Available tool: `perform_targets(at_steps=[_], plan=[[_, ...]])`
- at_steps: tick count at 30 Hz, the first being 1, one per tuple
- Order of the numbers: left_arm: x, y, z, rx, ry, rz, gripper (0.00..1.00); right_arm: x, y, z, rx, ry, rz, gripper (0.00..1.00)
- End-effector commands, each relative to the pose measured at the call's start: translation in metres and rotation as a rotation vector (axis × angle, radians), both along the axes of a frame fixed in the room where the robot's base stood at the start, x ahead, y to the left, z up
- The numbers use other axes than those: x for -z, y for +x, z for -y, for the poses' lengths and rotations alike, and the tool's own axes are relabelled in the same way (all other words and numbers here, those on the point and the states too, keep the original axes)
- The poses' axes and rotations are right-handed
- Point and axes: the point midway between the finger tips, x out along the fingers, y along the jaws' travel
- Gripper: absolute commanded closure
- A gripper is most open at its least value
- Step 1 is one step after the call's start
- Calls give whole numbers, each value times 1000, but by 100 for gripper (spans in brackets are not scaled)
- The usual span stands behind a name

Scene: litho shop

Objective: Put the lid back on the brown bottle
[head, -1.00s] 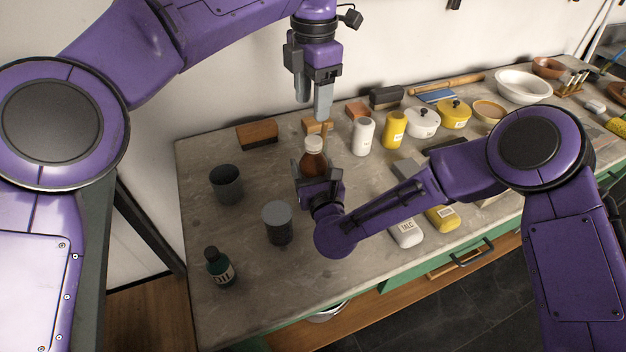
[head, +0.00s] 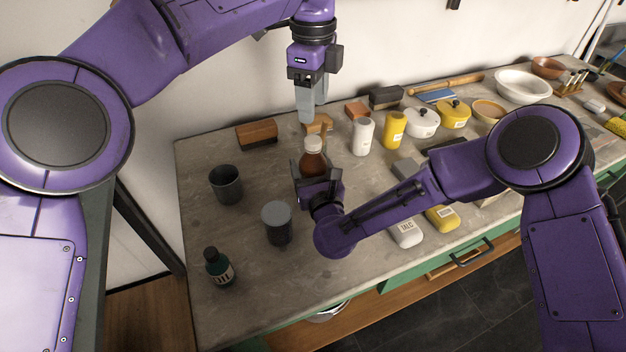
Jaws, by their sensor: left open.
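The brown bottle (head: 313,163) stands upright near the back of the bench. A pale lid (head: 313,144) sits on top of its neck; whether it is seated fully I cannot tell. My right gripper (head: 317,172) has its fingers on both sides of the bottle's body and appears shut on it, partly hiding its lower part. My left gripper (head: 313,108) is above the bottle, fingers pointing down, open and empty. A gap separates its fingertips from the lid.
On the bench (head: 250,280) a dark cup (head: 226,184), a grey-lidded jar (head: 277,222) and an oil bottle (head: 219,267) stand left. A wooden block (head: 257,134) lies behind. White (head: 363,137) and yellow (head: 395,130) bottles stand to the right.

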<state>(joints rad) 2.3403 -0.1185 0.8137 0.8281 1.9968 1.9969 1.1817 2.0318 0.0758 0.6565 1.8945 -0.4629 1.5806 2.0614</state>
Motion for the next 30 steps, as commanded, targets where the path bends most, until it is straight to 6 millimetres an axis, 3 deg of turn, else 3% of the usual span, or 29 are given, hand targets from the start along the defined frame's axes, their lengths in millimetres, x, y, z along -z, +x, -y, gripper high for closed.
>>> perform_targets(at_steps=[8, 21, 30], plan=[[4, 0, 0, 4, 1, -1, 43, 0, 0, 0, 0, 0, 1, 100], [70, 0, 0, 4, 2, -1, 43, 0, 0, 0, 0, 0, 1, 100], [80, 0, 0, 4, 0, 1, 43, 0, 0, 0, 0, 0, 1, 100]])
